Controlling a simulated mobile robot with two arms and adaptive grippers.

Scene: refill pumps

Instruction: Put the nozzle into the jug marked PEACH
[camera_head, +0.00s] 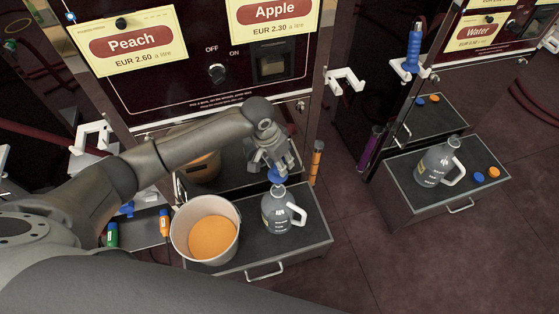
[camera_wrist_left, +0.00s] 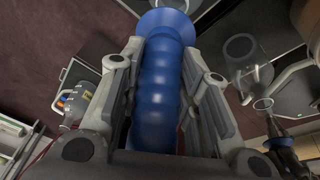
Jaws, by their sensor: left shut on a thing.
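My left gripper (camera_head: 270,160) is shut on a blue nozzle (camera_head: 275,175). In the left wrist view its ribbed blue grip (camera_wrist_left: 160,85) lies between the fingers, with a flared blue collar beyond. In the head view the collar is right above or at the mouth of a clear grey jug (camera_head: 276,213) with a white handle. I cannot tell whether the tip is inside the mouth. The jug stands upright, and its small label is unreadable. A second jug (camera_head: 433,168) stands on the right-hand stand; its label is unreadable too. My right gripper is not in view.
A bucket of orange liquid (camera_head: 178,237) stands just left of the near jug on the dark-topped stand (camera_head: 318,236). The Peach sign (camera_head: 130,40) and Apple sign (camera_head: 275,12) are on the machine behind. Another blue nozzle (camera_head: 413,50) hangs on the right machine. Caps (camera_head: 479,177) lie beside the far jug.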

